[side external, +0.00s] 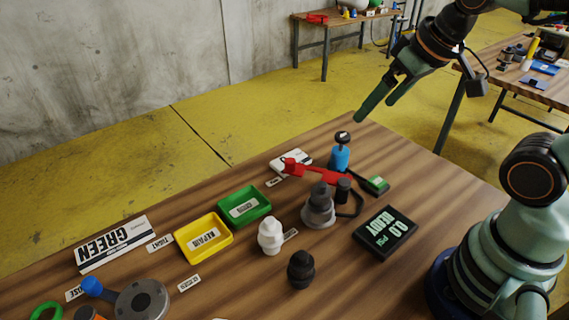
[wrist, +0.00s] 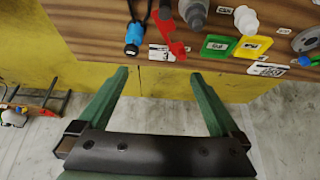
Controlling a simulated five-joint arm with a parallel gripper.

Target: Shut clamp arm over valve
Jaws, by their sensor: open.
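The red clamp arm (side external: 322,175) runs behind the grey valve (side external: 318,210), with its red end toward the back edge of the table. In the wrist view the clamp arm (wrist: 167,27) points toward the table edge, beside the grey valve (wrist: 196,14) and not across it. A dark post (side external: 343,190) stands by the arm's other end. My gripper (side external: 375,110) is open and empty, high beyond the table's back edge. Its two green fingers (wrist: 160,75) are spread apart in the wrist view, clear of the clamp.
A blue black-topped tool (side external: 340,158) stands close behind the clamp arm. White (side external: 270,237) and black (side external: 301,270) fittings stand in front. Yellow (side external: 203,238) and green (side external: 244,207) trays lie left. The air around my gripper is free.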

